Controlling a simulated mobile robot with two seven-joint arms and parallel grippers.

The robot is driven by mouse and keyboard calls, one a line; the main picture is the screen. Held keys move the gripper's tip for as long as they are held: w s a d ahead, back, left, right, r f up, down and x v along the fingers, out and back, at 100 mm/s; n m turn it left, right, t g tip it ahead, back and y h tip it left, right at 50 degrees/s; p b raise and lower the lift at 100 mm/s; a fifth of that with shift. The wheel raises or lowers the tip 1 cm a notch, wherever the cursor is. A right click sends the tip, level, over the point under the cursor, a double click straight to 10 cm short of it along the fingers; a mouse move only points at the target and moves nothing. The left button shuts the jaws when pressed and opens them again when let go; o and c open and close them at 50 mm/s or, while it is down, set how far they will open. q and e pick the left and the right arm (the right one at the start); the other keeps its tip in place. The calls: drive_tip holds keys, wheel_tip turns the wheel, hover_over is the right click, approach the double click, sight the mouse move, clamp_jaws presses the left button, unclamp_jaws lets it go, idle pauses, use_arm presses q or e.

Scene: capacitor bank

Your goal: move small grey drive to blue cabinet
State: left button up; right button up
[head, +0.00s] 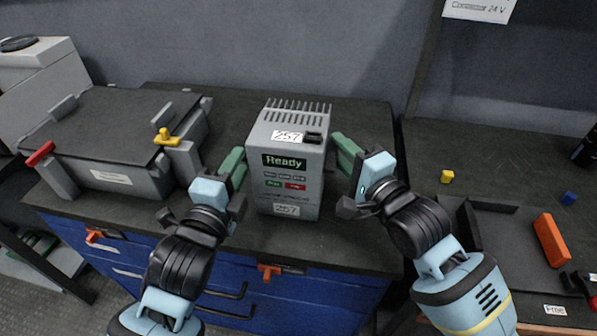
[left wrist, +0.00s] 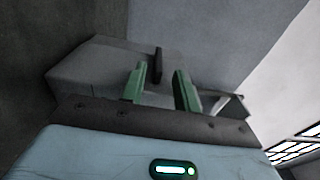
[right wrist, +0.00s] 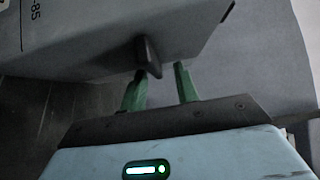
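The small grey drive (head: 291,205) is a grey box with fins on top, a lit "Ready" display and "257" labels. It appears to stand upright on the dark top of the blue cabinet (head: 335,300). My left gripper (head: 236,160) is at its left side, and my right gripper (head: 342,143) is at its right side. In the left wrist view, the green fingers (left wrist: 158,72) are apart, with a dark tab on the drive (left wrist: 95,66) between or just beyond them. In the right wrist view, the fingers (right wrist: 157,75) are also apart, near a similar dark tab.
A large grey case (head: 115,125) with red and yellow latches is at the left of the same top. To the right, another dark surface holds a yellow block (head: 447,176), a blue block (head: 568,198) and a dark tray (head: 510,235) with an orange block (head: 551,240). A wall stands behind.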

use_arm(q)
drive_tip(key=s+a, duration=0.1)
drive_tip(key=s, duration=0.5)
drive_tip(key=shift+s+a, duration=0.15)
drive_tip(key=shift+s, duration=0.1)
use_arm(e)
drive_tip(key=v, duration=1.2)
use_arm(q)
drive_tip(key=shift+f, duration=0.1)
